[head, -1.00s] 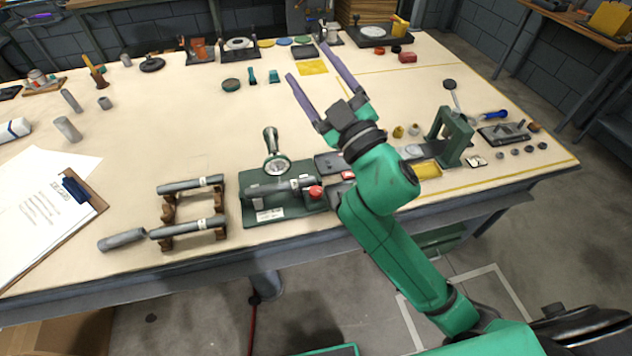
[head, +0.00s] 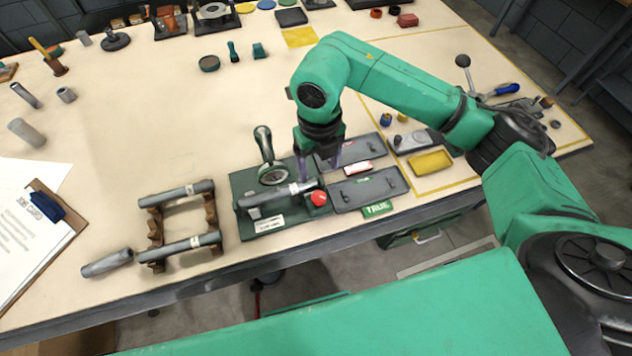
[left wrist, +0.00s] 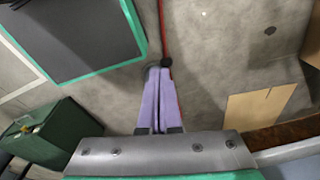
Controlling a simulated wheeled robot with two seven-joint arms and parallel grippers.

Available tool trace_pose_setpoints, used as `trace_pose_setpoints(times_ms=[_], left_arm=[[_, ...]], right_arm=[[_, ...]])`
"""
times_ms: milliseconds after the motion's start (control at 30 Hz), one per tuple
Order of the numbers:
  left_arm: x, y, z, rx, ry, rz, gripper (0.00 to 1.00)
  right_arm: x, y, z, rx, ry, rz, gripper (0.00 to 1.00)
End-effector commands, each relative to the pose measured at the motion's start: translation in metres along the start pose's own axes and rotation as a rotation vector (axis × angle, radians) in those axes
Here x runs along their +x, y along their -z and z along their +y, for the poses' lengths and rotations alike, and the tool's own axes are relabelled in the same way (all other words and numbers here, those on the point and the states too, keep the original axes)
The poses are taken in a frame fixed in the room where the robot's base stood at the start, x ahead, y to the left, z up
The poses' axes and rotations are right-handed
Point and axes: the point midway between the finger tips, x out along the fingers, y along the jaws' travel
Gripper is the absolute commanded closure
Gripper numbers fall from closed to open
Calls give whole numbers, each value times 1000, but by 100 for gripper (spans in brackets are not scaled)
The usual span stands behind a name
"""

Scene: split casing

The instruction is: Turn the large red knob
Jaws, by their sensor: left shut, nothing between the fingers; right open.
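The large red knob (head: 319,198) sits at the right end of a grey cylinder (head: 278,195) on a green fixture (head: 245,182) near the table's front edge. My right gripper (head: 320,170) points down just behind the knob, its purple fingers apart with nothing seen between them. It looks apart from the knob, but its exact height above the fixture is hard to tell. My left gripper (left wrist: 156,92) shows only in the left wrist view, its purple fingers together and empty, over the grey floor.
A lever with a round head (head: 266,155) rises behind the cylinder. Dark trays (head: 372,190) lie right of the fixture, with a green TRUE label (head: 377,209). A wooden rack (head: 155,232) with grey cylinders stands left. The table middle behind is clear.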

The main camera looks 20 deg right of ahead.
Motion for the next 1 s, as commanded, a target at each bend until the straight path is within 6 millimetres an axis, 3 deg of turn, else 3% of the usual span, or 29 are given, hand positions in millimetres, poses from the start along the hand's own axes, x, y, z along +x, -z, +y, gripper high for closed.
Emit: trace_pose_setpoints(times_ms=[100,200,267,400,533,767,833,967,1000], left_arm=[[-14,-30,4,-1,-6,-50,100],[-23,-41,6,-1,-9,-70,100],[-26,-40,6,-1,-9,-68,100],[-31,-15,2,-1,-3,-30,100],[-32,3,-1,-1,0,0,100],[-32,-12,1,-1,-2,-24,100],[-32,-17,2,-1,-3,-31,100],[-32,-17,2,-1,-3,-33,100],[-32,-17,2,-1,-3,-33,100]], right_arm=[[28,2,0,1,-2,8,24],[55,2,1,1,-3,7,24],[71,1,1,0,-4,6,24],[101,0,2,-1,-5,3,24],[115,0,2,-2,-4,0,24],[118,0,2,-2,-5,-1,24],[118,0,2,-2,-5,-1,43],[118,0,2,-2,-5,-1,93],[118,0,2,-2,-5,-2,100]])
